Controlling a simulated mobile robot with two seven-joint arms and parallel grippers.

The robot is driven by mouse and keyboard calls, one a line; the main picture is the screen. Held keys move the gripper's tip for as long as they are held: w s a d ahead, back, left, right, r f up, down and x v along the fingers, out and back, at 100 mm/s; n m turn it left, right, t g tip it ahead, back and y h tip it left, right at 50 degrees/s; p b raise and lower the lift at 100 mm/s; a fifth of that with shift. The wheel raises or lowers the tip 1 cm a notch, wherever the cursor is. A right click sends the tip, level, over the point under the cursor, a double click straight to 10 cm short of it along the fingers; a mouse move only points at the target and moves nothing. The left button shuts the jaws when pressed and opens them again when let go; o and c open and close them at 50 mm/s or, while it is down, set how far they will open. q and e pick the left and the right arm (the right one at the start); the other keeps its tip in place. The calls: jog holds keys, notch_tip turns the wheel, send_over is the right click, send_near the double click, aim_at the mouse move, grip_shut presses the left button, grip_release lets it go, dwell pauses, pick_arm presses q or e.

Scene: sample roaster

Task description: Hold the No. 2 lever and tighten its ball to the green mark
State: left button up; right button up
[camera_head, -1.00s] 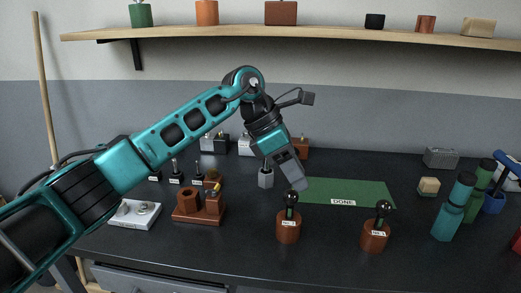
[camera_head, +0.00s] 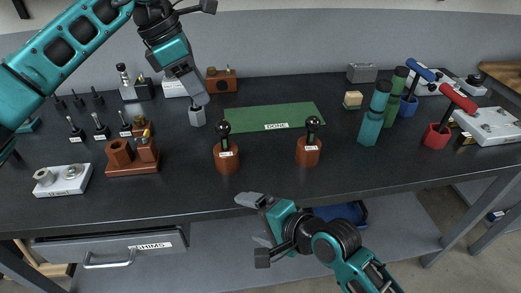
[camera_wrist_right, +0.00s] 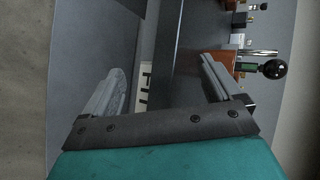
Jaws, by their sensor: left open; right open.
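Two levers with black balls stand upright on round brown bases near the table's front, the left lever (camera_head: 226,150) and the right lever (camera_head: 309,143). Their labels are too small to read surely, so I cannot tell which is No. 2. My left gripper (camera_head: 197,92) is open, pointing down, above and left of the left lever, touching neither lever. My right gripper (camera_head: 252,217) is open and empty in front of the table edge, below the levers. In the right wrist view, one lever's black ball (camera_wrist_right: 275,68) shows beyond the right finger.
A green mat (camera_head: 265,118) marked DONE lies behind the levers. A drawer (camera_head: 110,249) is below the table edge.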

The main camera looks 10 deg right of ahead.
aim_at(228, 146)
jog(key=w+r+m, duration=0.1)
jog(key=r+m, duration=0.1)
jog(key=m, duration=0.1)
jog(key=w+r+m+y, duration=0.1)
jog(key=w+r+m, duration=0.1)
jog(key=m, duration=0.1)
jog(key=w+a+r+m, duration=0.1)
jog(key=r+m, duration=0.1)
jog(key=shift+w+r+m+g+y, duration=0.25)
jog(key=shift+m+g+y, duration=0.05)
jog(key=shift+m+y, duration=0.1)
jog(key=w+d+r+m+t, duration=0.1)
jog(key=w+d+r+m, duration=0.3)
jog(key=m, duration=0.3)
jog(key=shift+m, duration=0.3)
jog(key=x, duration=1.3)
jog(key=shift+w+a+f, duration=0.15)
jog(key=shift+w+f, duration=0.1)
jog(key=shift+w, duration=0.05)
jog(key=c, duration=1.2)
jog(key=o, duration=1.2)
jog(key=shift+r+p, duration=0.25)
jog(key=shift+p, duration=0.45)
